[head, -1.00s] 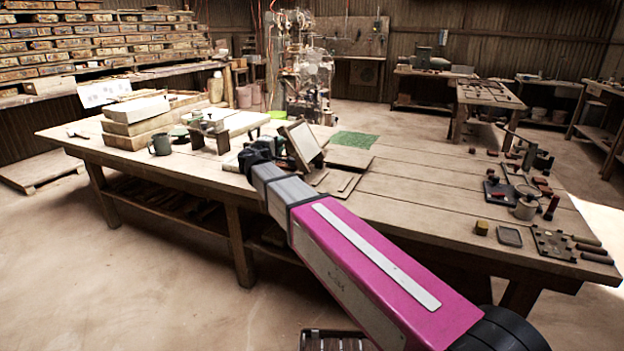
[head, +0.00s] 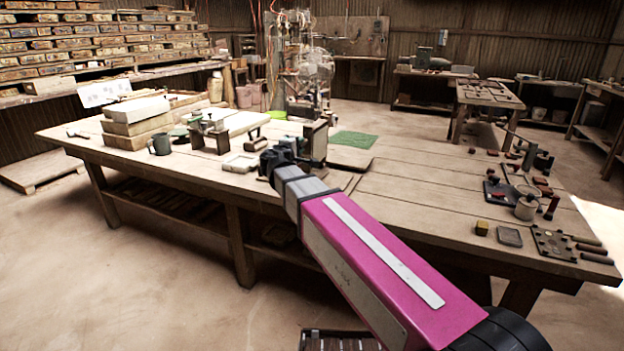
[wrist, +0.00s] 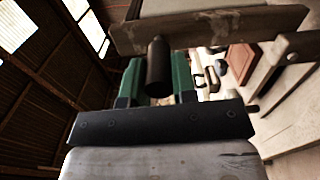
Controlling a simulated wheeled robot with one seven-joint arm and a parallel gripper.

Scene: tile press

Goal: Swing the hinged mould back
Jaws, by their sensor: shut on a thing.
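The hinged mould (head: 319,143) stands close to upright on the bench, its wooden frame turned nearly edge-on in the head view. In the wrist view its frame (wrist: 210,30) crosses the top of the picture. A dark round handle (wrist: 158,62) sticks out from the frame towards me. My gripper (head: 287,153) is at the left side of the mould. In the wrist view its green fingers (wrist: 160,80) stand on both sides of the handle, shut on it. In the head view my gripper and arm hide the handle and part of the mould's foot.
The wooden bench (head: 420,205) has flat boards (head: 350,158) and a green mat (head: 353,140) right of the mould. A mug (head: 159,144), stacked blocks (head: 135,125) and a small stand (head: 209,138) are to the left. Small tools lie at the right end.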

